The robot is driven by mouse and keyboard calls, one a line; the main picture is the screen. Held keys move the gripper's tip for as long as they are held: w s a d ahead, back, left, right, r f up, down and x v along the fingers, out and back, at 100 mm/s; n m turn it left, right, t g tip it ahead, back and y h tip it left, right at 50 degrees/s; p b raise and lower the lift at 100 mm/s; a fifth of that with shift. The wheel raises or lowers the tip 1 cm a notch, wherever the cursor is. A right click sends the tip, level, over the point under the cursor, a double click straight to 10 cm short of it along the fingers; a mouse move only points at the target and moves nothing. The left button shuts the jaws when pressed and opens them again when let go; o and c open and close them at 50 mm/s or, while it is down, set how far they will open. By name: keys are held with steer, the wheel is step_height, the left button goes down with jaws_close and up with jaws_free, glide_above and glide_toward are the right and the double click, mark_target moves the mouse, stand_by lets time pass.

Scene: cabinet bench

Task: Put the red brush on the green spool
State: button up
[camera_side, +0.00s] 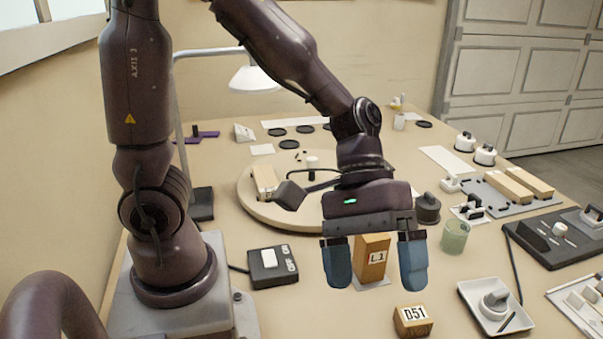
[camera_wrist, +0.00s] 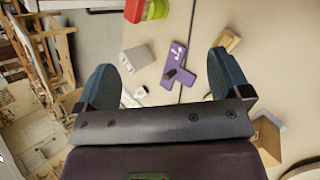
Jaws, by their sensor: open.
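My gripper (camera_side: 375,275) is open and empty, with two blue fingers pointing down above the bench in the side view. Its fingers also show in the wrist view (camera_wrist: 162,70). I cannot clearly make out a red brush or a green spool. At the top edge of the wrist view, a small red thing (camera_wrist: 134,10) touches or overlaps a green thing (camera_wrist: 157,10); both are cut off, so I cannot tell what they are. In the side view I see neither of them, and my arm hides part of the bench.
A wooden block marked L1 (camera_side: 373,258) shows between my fingers, seemingly behind them. A D51 block (camera_side: 413,320), switch box (camera_side: 272,265), greenish cup (camera_side: 455,237) and round board (camera_side: 250,205) stand around. A purple piece (camera_wrist: 184,63) and grey box (camera_wrist: 138,57) show in the wrist view.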

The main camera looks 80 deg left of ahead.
steer(key=s+a+r+m+t+y, duration=0.2)
steer(key=a+r+m+t+y, duration=0.1)
steer(key=a, duration=0.5)
steer(key=s+a+r+m+t+y, duration=0.2)
steer(key=a+r+t+y, duration=0.1)
steer(key=a+r+y, duration=0.2)
steer(key=a+r, duration=0.1)
steer(key=a, duration=0.1)
steer(key=shift+a+m+t, duration=0.3)
steer(key=shift+a+m, duration=0.1)
